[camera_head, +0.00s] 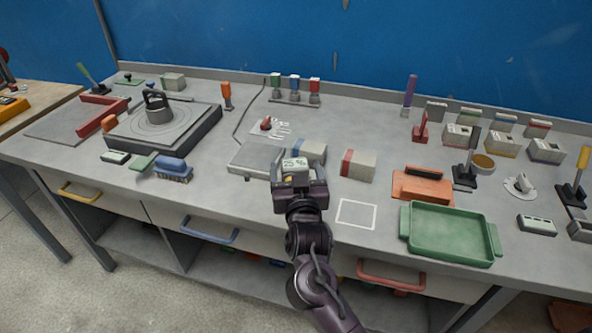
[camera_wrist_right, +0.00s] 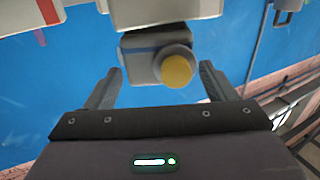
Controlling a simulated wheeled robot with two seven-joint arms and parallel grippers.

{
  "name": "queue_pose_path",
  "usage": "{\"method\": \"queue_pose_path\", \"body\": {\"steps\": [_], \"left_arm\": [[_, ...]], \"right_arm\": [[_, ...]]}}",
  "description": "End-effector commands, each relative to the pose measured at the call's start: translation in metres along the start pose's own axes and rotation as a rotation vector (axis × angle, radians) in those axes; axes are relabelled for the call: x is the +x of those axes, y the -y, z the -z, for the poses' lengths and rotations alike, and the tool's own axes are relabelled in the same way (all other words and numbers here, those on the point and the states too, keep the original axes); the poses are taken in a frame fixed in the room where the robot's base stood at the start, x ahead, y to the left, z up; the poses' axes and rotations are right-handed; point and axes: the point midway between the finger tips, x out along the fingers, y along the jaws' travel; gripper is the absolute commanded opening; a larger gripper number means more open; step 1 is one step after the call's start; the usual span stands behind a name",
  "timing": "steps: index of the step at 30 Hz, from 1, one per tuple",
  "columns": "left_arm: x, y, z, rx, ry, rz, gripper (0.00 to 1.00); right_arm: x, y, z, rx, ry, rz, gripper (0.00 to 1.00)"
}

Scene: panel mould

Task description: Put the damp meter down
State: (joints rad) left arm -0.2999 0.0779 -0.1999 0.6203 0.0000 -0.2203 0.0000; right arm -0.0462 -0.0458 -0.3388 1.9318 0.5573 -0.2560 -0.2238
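The damp meter (camera_head: 294,165) is a small grey device with a lit display that seems to read 25 %. My right gripper (camera_head: 296,184) is shut on it in front of a grey block. The right wrist view shows a grey body with a round yellow part (camera_wrist_right: 177,71) between my fingertips (camera_wrist_right: 160,78). Whether the meter's far end touches anything is hidden. A white square outline (camera_head: 357,213) is marked on the bench, bare, to the right of the gripper. My left gripper is not in view.
A green tray (camera_head: 449,258) stands right of the outline, with an orange holder (camera_head: 423,186) behind. A grey block with a red band (camera_head: 366,165) is right of the meter. A grey plate (camera_head: 256,156) lies left. Several blocks and tools crowd the right.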

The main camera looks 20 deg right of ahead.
Motion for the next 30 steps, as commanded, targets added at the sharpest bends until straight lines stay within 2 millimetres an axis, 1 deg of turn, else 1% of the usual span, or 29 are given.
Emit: {"method": "queue_pose_path", "body": {"steps": [6, 8, 11, 18, 21, 25, 30], "left_arm": [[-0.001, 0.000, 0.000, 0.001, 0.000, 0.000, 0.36], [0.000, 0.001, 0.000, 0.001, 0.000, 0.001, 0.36], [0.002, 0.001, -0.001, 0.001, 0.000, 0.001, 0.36], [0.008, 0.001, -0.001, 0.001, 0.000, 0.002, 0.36], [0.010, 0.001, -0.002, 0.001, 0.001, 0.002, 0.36], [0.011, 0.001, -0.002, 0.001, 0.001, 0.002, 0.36], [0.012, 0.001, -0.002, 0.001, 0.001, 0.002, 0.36]], "right_arm": [[0.000, 0.000, 0.004, 0.000, -0.002, 0.000, 0.78], [-0.004, 0.000, 0.003, 0.000, 0.000, 0.001, 0.78], [-0.020, 0.000, 0.001, 0.001, 0.001, 0.001, 0.78], [-0.073, 0.000, 0.001, 0.000, 0.003, 0.002, 0.78], [-0.092, 0.000, 0.002, 0.001, 0.003, 0.001, 0.78], [-0.110, 0.000, 0.002, 0.000, 0.002, 0.001, 0.78], [-0.119, 0.000, 0.003, 0.000, -0.001, 0.000, 0.78]]}}
